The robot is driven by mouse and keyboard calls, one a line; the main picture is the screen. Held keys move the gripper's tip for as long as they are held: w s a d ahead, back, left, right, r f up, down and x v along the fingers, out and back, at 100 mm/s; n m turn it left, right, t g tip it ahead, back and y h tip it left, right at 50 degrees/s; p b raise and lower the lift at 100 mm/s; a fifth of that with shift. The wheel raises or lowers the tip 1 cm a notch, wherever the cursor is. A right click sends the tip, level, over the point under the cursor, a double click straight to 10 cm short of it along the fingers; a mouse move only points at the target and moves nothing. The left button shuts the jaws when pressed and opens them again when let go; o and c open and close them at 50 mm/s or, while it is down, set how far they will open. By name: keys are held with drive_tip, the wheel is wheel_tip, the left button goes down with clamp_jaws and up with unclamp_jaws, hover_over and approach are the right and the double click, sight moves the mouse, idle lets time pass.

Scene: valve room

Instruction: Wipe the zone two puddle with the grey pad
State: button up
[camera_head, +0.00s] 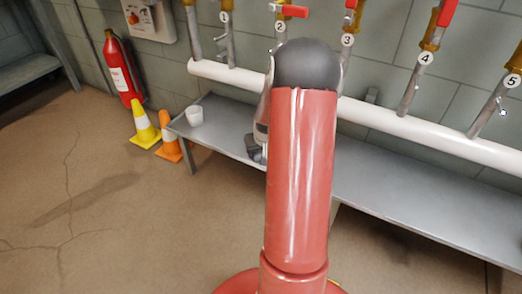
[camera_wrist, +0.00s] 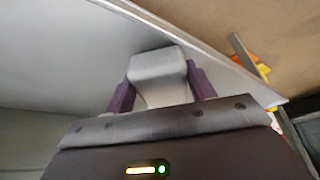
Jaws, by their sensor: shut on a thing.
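My gripper (camera_wrist: 162,78) shows in the wrist view with its two dark purple fingers closed on a light grey block, which looks like the grey pad (camera_wrist: 158,68). In the head view my gripper (camera_head: 257,150) is mostly behind my red arm, low over the grey metal bench (camera_head: 226,139). I cannot tell whether the pad touches the bench. The tag for zone two (camera_head: 279,27) is on the second pipe at the back wall. No puddle is clearly visible; my arm hides part of the bench.
A white pipe (camera_head: 420,133) runs above the bench. The bench's right part is clear.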

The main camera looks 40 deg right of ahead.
drive_tip(key=shift+a+r+p, duration=0.2)
drive_tip(key=shift+r+p, duration=0.65)
drive_tip(key=shift+r, duration=0.5)
drive_tip(key=shift+a+r+p, duration=0.15)
drive_tip(key=shift+r+p, duration=0.65)
drive_tip(key=shift+r, duration=0.5)
drive_tip(key=shift+d+r+p, duration=0.1)
drive_tip(key=shift+r+p, duration=0.95)
drive_tip(key=shift+r, duration=0.45)
